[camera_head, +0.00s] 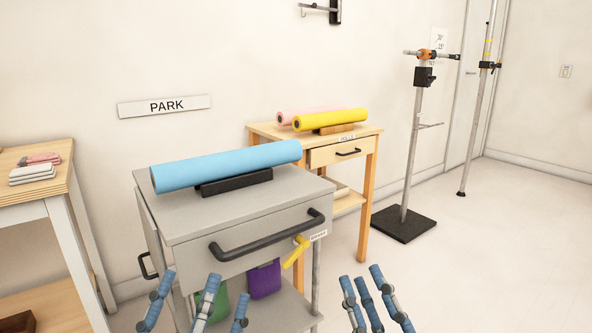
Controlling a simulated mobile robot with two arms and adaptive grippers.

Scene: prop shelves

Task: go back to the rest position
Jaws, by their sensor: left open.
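My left gripper (205,287) shows at the bottom of the head view, left of centre. Its blue, grey-jointed fingers are spread apart with nothing between them, in front of the grey cart. My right gripper (360,282) shows at the bottom, right of centre, in front of the cart's right side and the floor. Its fingers point up and stand closer together; I see nothing held, but cannot tell how far it is open. The rest of both arms is out of view.
A grey cart (184,218) stands close ahead, with a blue roll (226,166) on a dark cradle. Behind it, a wooden table (372,137) bears a yellow roll (330,119) and a pink roll. A wooden bench (30,210) stands left.

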